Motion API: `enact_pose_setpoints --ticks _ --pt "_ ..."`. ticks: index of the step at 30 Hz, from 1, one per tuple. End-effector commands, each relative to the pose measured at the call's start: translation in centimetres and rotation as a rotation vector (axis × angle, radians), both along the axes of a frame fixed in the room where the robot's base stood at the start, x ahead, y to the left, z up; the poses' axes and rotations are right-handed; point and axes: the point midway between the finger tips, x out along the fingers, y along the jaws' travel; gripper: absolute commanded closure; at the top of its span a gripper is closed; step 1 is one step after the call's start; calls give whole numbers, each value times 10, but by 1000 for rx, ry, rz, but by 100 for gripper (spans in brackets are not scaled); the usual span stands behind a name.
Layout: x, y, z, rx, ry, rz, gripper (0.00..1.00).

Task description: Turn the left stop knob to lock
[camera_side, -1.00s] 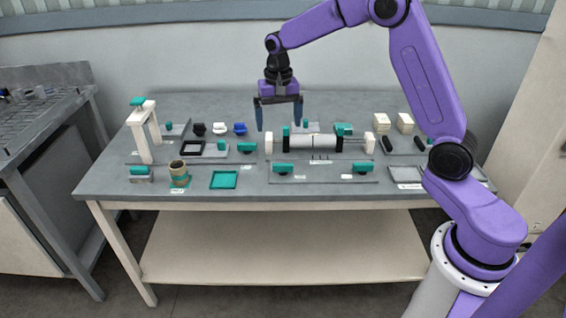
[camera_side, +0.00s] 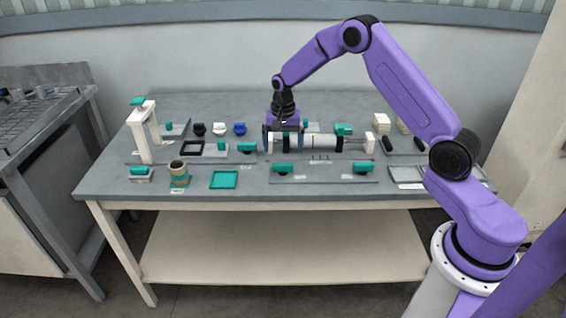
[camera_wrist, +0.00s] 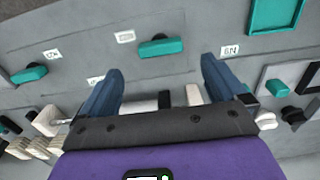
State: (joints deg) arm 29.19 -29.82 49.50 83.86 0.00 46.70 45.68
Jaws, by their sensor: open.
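Two teal bar knobs sit on the front plate of the table. The left knob (camera_side: 282,168) has its bar lying roughly left to right; it also shows in the wrist view (camera_wrist: 160,47), above and beyond my fingertips. The right knob (camera_side: 360,167) looks alike and is at the left of the wrist view (camera_wrist: 30,73). I cannot read the labels for certain. My gripper (camera_side: 284,136) is open, pointing down over the left end of the roll, behind the left knob and apart from it. In the wrist view its two blue fingers (camera_wrist: 160,66) are spread, with nothing held.
The white roll (camera_side: 320,142) on its shaft lies behind the front plate, with a white end block (camera_side: 353,143). Another teal knob (camera_side: 246,147) is left of it. A teal tray (camera_side: 224,180) and a brown cup-like roll (camera_side: 179,170) stand front left. The table's front strip is mostly clear.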

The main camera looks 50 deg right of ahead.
Motion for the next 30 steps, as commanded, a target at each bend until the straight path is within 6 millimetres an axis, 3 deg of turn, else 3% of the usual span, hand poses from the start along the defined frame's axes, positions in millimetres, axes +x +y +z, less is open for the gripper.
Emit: enact_pose_setpoints --ticks 6,12,25,30 --pt "0 0 -40 0 1 1 2" --pt "0 0 -63 0 0 1 2" --pt "0 0 -71 0 -1 1 2" --pt "0 0 -71 0 -1 1 57"
